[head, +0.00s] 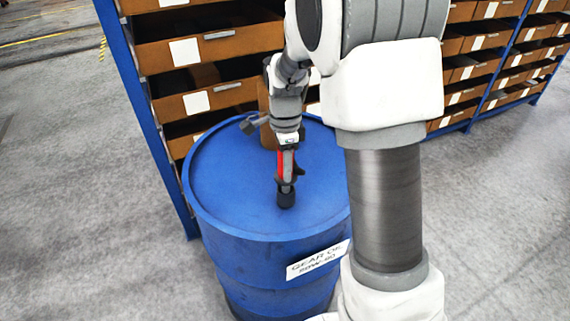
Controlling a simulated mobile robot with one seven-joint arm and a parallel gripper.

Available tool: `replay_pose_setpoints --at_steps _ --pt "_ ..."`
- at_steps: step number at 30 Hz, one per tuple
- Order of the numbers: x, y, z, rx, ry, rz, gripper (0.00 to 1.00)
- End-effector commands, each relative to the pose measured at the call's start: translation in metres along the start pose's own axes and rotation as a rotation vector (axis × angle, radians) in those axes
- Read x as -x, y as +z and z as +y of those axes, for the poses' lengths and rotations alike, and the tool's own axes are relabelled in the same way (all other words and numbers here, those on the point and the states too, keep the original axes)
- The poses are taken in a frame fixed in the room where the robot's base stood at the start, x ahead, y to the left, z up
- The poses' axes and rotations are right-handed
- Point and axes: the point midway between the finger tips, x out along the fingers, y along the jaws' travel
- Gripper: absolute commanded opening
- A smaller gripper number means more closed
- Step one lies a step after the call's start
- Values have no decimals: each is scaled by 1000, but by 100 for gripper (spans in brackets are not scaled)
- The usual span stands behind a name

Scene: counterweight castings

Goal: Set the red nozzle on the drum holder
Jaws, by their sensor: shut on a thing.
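The blue drum (225,195) stands upright in front of the shelves, with a white gear oil label on its side. My gripper (287,184) points down over the drum's top, right of its middle. It is shut on the red nozzle, which shows as a narrow red strip (280,164) along the fingers; the fingers hide the rest. A short dark cylinder (286,200) is directly below the fingertips, at the drum top. I cannot tell whether it is the holder or part of the nozzle, nor whether the two touch.
A brown cylinder (266,133) and a small grey item (248,124) are at the drum's back edge, close behind my gripper. Blue-framed shelves with brown bins (205,50) stand behind. The drum top's left side is clear. Grey floor is open at left and right.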

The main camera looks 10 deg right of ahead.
Motion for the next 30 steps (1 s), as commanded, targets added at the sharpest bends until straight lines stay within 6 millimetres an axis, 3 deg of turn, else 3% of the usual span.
replay_pose_setpoints --at_steps 30 --pt "-25 0 0 0 -1 0 0"
